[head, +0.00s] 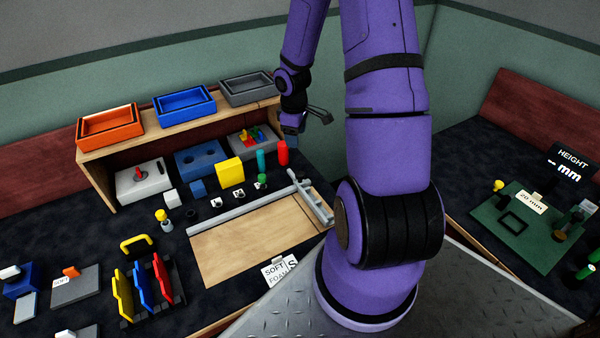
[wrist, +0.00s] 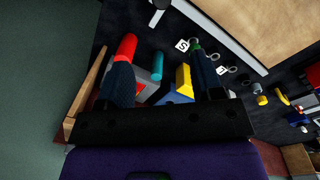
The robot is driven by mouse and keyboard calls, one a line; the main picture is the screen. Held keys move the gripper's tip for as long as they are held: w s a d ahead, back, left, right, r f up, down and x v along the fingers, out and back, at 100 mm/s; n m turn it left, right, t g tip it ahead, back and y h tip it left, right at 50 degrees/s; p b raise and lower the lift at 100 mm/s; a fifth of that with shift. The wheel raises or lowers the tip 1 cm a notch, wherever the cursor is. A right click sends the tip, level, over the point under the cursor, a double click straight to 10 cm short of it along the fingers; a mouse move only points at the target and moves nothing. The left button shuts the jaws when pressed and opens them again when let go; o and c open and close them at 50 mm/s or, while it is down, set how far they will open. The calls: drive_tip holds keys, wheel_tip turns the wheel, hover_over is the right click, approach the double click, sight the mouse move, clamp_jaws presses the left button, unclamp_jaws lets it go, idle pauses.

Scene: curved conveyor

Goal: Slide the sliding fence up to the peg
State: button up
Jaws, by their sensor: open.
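The sliding fence appears to be the grey bar assembly (head: 312,203) lying across the right end of a wooden board (head: 235,250). A long grey rail (head: 240,212) runs along the board's back edge; it also shows in the wrist view (wrist: 222,37). I cannot clearly tell which part is the peg. My gripper (head: 320,116) is open and empty, above and behind the fence, near the right end of the shelf. In the wrist view, its dark fingers (wrist: 162,78) are spread above the table items, apart from the fence.
A red cylinder (head: 283,153) and a teal cylinder (head: 261,162) stand behind the board, beside a yellow block (head: 231,172). The wooden shelf (head: 95,165) carries orange, blue and grey trays. A yellow handle (head: 137,243) and coloured upright pieces stand left of the board. The board's middle is clear.

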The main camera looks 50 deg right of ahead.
hover_over(300, 173)
wheel_tip(300, 173, down, 5)
drive_tip(key=shift+n+y, duration=0.3)
drive_tip(key=shift+y, duration=0.1)
wheel_tip(300, 173, down, 11)
drive_tip(key=shift+a+f, duration=0.1)
